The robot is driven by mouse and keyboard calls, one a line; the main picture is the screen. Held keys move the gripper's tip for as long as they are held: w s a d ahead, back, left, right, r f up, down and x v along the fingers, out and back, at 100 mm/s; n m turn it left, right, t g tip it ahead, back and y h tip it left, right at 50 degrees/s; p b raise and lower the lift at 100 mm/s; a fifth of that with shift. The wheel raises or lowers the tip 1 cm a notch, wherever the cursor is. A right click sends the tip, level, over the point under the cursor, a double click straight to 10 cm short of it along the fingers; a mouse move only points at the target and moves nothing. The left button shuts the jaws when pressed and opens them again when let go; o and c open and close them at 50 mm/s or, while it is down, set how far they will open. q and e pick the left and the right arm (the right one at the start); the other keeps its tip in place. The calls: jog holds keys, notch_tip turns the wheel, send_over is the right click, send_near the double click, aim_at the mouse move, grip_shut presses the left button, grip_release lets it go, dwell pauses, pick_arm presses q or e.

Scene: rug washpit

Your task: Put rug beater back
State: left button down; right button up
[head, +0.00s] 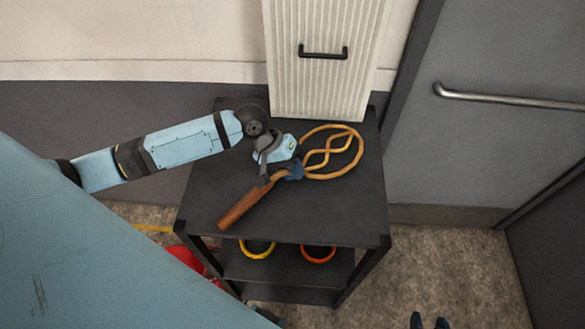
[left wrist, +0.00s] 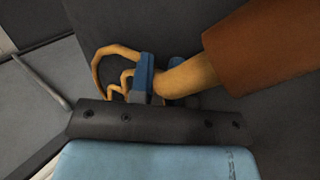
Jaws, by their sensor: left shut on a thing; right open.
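The rug beater (head: 335,153) has a looped tan cane head and a brown handle. In the head view it is over the top of the black shelf unit (head: 340,215), head to the upper right and handle to the lower left. I cannot tell whether it touches the top. My left gripper (head: 292,171) is shut on its neck, between head and handle. The left wrist view shows the blue fingers (left wrist: 150,82) around the tan neck, beside the brown handle (left wrist: 262,45). My right gripper (head: 430,321) is open and empty at the bottom edge of the head view.
A ribbed pale cabinet (head: 322,85) with a black handle stands behind the shelf unit's top. A yellow ring (head: 257,250) and an orange ring (head: 318,254) are on the lower shelf. A grey door with a metal bar (head: 500,98) is at right. A red object (head: 190,262) is at lower left.

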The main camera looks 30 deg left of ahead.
pick_arm(q)
jog(key=shift+f, duration=0.15)
jog(key=shift+f, duration=0.35)
jog(key=c, duration=1.1)
grip_release()
jog(key=shift+d, duration=0.1)
jog(key=shift+f, duration=0.1)
jog(key=shift+s+f, duration=0.1)
